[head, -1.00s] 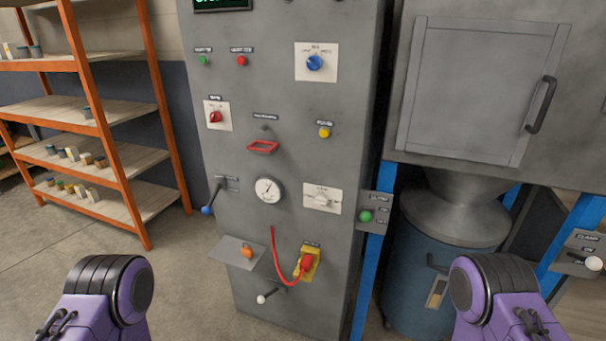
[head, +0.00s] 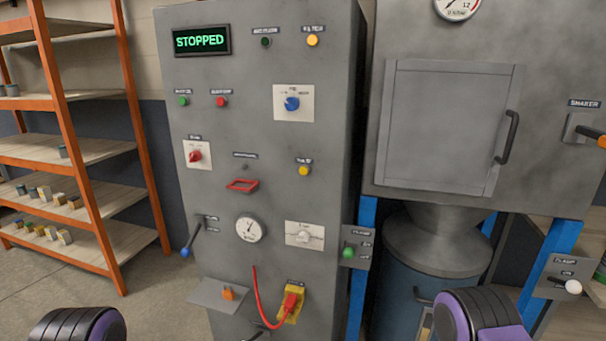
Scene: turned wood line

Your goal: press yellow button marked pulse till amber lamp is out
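A round yellow button (head: 304,171) sits on the right half of the grey cabinet front, under a small dark label too small to read surely. An amber lamp (head: 312,40) is at the cabinet's top right and looks bright, under a small label. A dark green lamp (head: 265,42) is left of it. The display (head: 202,41) reads STOPPED. Only purple and black parts of my two arms show at the bottom edge, well below the button. Neither gripper's fingers are in view.
A blue-tipped lever (head: 186,252) sticks out left. An orange shelf rack (head: 75,140) stands left.

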